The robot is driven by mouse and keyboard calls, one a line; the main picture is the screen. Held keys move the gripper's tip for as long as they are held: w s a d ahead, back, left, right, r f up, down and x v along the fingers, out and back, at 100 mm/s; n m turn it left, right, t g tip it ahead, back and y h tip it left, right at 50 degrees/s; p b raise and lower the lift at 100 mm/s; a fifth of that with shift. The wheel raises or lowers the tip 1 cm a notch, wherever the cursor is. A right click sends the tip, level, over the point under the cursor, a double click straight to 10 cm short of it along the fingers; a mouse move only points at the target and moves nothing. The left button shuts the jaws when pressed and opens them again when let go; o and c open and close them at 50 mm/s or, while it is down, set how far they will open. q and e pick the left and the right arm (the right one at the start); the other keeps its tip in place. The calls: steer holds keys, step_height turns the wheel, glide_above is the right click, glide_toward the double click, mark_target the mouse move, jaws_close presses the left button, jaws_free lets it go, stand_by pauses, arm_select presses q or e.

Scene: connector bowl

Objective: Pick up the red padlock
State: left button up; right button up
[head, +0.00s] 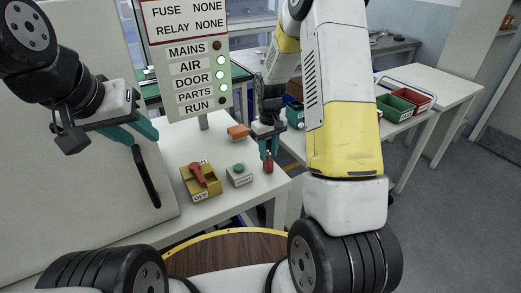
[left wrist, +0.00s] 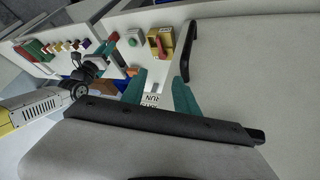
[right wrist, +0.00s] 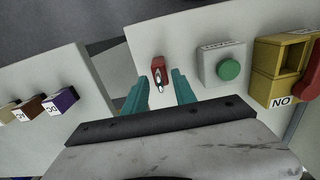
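The red padlock (head: 268,166) stands at the right end of the white bench in the head view. It also shows in the right wrist view (right wrist: 158,72), with a silver part facing the camera. My right gripper (head: 268,154) is open and points down over it. In the right wrist view its teal fingers (right wrist: 160,85) are spread, with the padlock in line with the gap between them, near the fingertips; contact cannot be told. My left gripper (head: 147,137) is open and empty, high at the left before the pale panel. Its spread fingers show in the left wrist view (left wrist: 160,80).
Beside the padlock stand a grey box with a green button (head: 239,174), a yellow box with a red handle (head: 200,181) and an orange block (head: 238,132). A sign panel (head: 189,60) rises behind. A side table at right holds green and red bins (head: 409,101).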

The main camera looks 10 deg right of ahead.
jaws_close()
stand_by(1.4)
